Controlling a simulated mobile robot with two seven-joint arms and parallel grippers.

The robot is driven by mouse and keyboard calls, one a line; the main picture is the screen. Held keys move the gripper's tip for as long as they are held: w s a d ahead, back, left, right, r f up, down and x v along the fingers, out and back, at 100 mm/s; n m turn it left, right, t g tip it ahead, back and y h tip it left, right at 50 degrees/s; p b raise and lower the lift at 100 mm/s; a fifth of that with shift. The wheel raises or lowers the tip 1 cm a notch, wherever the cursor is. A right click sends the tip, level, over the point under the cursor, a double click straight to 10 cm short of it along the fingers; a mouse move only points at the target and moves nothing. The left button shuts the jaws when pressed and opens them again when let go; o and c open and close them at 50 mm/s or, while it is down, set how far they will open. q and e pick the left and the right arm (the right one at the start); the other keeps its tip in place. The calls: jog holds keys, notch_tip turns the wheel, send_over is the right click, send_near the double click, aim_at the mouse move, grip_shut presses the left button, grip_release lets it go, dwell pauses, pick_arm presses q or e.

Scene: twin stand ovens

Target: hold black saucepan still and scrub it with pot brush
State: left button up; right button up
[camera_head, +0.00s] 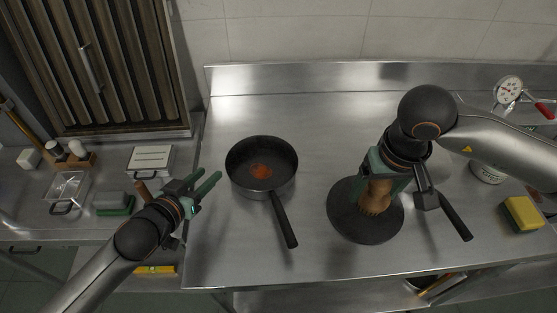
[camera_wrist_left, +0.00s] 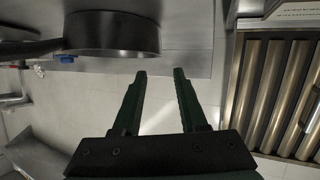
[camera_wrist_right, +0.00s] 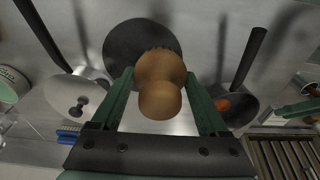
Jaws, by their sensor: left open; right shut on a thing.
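The black saucepan (camera_head: 262,160) sits upright on the steel counter, left of its middle, with an orange-brown stain inside. Its handle points toward the front right. It also shows in the left wrist view (camera_wrist_left: 112,33) and the right wrist view (camera_wrist_right: 243,108). My left gripper (camera_head: 208,179) is open and empty, just left of the saucepan and apart from it. My right gripper (camera_wrist_right: 160,85) is shut on the wooden pot brush (camera_head: 376,196), to the right of the saucepan. The brush is over a dark round disc; I cannot tell whether they touch.
The dark disc (camera_head: 340,222) lies on the counter. A lidded pan (camera_wrist_right: 72,97) stands close by, mostly hidden in the head view. A yellow sponge (camera_head: 521,211) and a dial gauge (camera_head: 508,89) are at right. A box (camera_head: 150,160) and green scrubber (camera_head: 115,204) are at left.

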aim_at(227, 158)
pick_arm(q)
jog(key=shift+s, duration=0.1)
pick_arm(e)
jog(key=shift+a, duration=0.1)
jog(key=shift+w+a, duration=0.2)
jog(key=shift+a, duration=0.1)
pick_arm(q)
jog(key=shift+a, duration=0.1)
jog(key=x, duration=1.2)
jog(key=shift+f, duration=0.1)
pick_arm(e)
jog(key=w+a+r, duration=0.2)
jog(key=w+a, duration=0.7)
jog(key=a, duration=0.1)
jog(key=w+a+r, duration=0.2)
jog(key=w+a, duration=0.7)
jog(key=a, duration=0.1)
jog(key=shift+r+m, duration=0.35)
jog(key=shift+m, duration=0.05)
pick_arm(q)
grip_shut()
